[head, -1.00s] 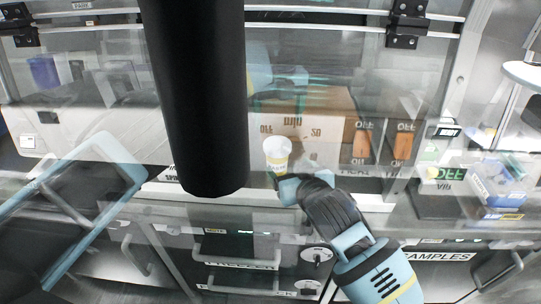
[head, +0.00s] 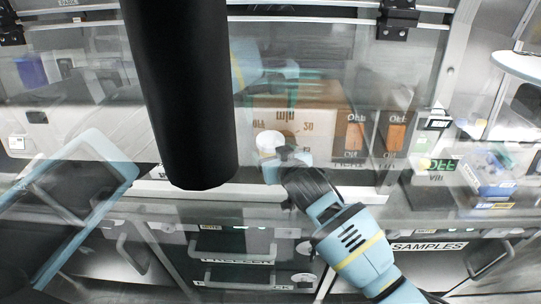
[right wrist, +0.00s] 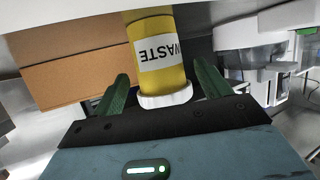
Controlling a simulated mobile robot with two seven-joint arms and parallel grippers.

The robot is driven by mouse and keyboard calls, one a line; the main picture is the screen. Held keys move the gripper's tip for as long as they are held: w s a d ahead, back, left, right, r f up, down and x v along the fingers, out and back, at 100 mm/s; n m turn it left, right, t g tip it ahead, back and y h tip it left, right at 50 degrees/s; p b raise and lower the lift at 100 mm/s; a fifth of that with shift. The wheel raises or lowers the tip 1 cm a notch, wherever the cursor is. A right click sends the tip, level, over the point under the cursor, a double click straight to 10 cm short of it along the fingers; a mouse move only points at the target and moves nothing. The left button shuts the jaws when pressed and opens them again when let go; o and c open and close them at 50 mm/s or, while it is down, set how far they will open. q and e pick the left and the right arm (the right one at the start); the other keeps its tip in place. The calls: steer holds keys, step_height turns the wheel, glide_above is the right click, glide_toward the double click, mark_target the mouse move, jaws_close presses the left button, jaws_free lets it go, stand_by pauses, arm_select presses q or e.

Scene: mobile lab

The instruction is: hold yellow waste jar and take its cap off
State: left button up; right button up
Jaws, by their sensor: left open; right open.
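The yellow waste jar (right wrist: 160,75) has a white label reading WASTE, upside down in the right wrist view. Its white cap (right wrist: 166,98) is at the end nearest my right gripper's palm. In the head view the white cap (head: 267,141) shows, with the yellow body mostly hidden by my right gripper (head: 287,160). In the right wrist view my right gripper (right wrist: 161,72) is open, its green fingers on either side of the jar with gaps. My left gripper (head: 290,88) is open, higher in the head view, with green fingers before a brown box and nothing seen between them.
A blue-and-white box (head: 487,178) is at the right. Drawers (head: 232,245) are below the worktop edge. A glass pane spans the view.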

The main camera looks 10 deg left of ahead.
steer(key=shift+w+a+f, duration=0.25)
steer(key=shift+w+a, duration=0.15)
steer(key=shift+w, duration=0.15)
steer(key=c, duration=1.4)
steer(key=o, duration=1.4)
